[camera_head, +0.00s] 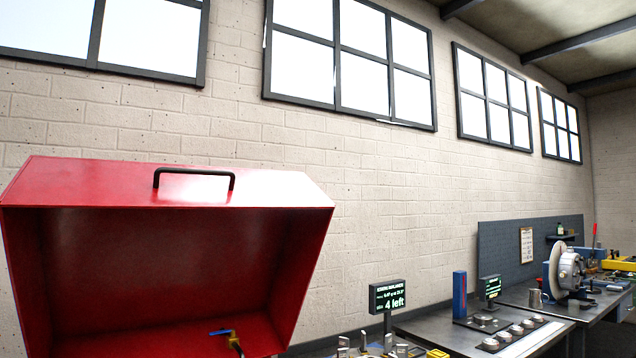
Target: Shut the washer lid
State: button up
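The washer lid (60,183) is a large red hood at the lower left, standing raised with its hollow inside facing me. A black bar handle (194,172) sits on its upper face near the middle. A brass fitting with a blue lever (221,332) shows inside, at the bottom of the hood. The lower part of the washer is cut off by the picture's bottom edge. My gripper is not in view.
Right of the washer, a small screen reading "4 left" (388,296) stands on a post among small metal parts. A steel bench (440,338) carries a blue block (460,294) and several discs. A round machine (566,270) stands farther back.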

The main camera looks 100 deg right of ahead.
aim_at(106, 258)
jog(key=z, duration=2.8)
jog(key=i, duration=0.5)
jog(key=u, duration=0.1)
jog(key=k, duration=0.3)
jog(key=u, duration=0.2)
